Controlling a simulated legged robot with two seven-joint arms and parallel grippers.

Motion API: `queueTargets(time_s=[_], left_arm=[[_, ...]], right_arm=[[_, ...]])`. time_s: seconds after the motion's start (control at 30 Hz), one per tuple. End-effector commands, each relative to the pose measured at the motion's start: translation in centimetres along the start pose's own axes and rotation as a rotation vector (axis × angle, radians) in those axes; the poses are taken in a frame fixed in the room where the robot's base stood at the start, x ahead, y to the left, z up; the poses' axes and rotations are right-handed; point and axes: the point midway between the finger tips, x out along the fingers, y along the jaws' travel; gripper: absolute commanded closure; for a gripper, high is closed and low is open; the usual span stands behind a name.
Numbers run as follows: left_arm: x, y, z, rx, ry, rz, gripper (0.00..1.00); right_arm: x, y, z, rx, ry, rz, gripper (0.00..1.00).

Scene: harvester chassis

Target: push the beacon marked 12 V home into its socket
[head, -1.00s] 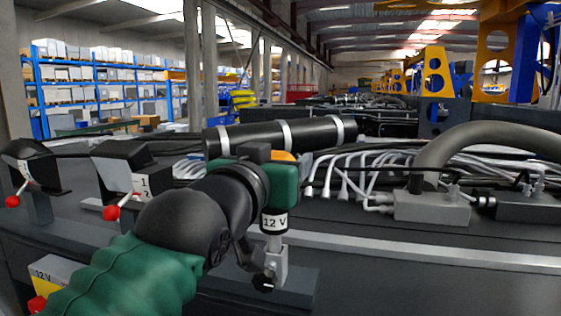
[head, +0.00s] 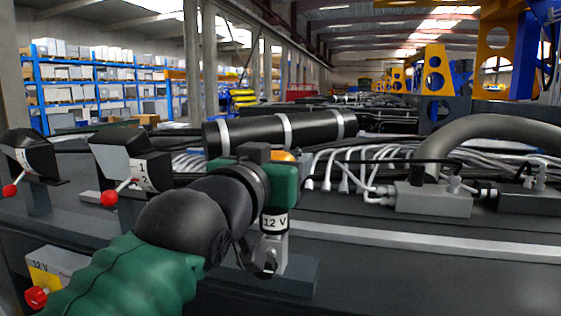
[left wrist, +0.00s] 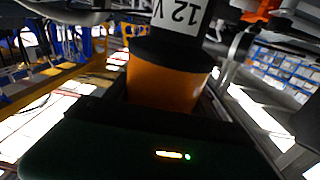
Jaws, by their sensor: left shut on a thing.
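The beacon marked 12 V (head: 274,222) is upright, with its white label facing the head camera and its orange lens showing above the green jaw. My left gripper (head: 275,178) is shut around the lens. In the left wrist view the beacon (left wrist: 168,80) shows its orange lens, black ring and white label, with the dark jaw of my left gripper (left wrist: 150,135) across the lens. Directly below the label is a grey metal socket bracket (head: 274,252) on a dark plate. The beacon's lower end meets the bracket top; I cannot tell how deep it sits. My right gripper is not in view.
At left stand a black-and-white box marked 1 2 (head: 145,172) with a red-knobbed lever and a similar box (head: 28,152). A yellow-and-grey 12 V box (head: 45,268) is at lower left. A black cylinder (head: 300,132), pale cables and a grey connector block (head: 432,198) lie behind and right.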

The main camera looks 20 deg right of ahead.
Motion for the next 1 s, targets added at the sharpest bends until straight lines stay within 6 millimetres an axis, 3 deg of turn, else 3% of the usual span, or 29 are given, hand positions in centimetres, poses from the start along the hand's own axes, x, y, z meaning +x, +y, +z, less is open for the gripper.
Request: queueTargets(time_s=[0.3, 0.33, 0.5, 0.83, 1.0], left_arm=[[-0.1, 0.0, 0.7, 0.0, 0.004, 0.0, 1.0], [-0.1, 0.0, 0.6, 0.0, 0.004, 0.0, 0.35], [0.0, 0.0, 0.6, 0.0, 0.003, 0.0, 0.12], [-0.1, 0.0, 1.0, 0.0, -0.002, 0.0, 0.12], [-2.8, -0.1, 1.3, 0.0, 0.003, -0.001, 0.12]], right_arm=[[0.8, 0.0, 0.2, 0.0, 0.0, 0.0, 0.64], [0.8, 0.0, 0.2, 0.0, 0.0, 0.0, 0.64], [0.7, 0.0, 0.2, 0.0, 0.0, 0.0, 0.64], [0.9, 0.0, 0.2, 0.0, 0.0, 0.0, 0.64], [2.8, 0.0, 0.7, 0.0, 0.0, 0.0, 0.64]])
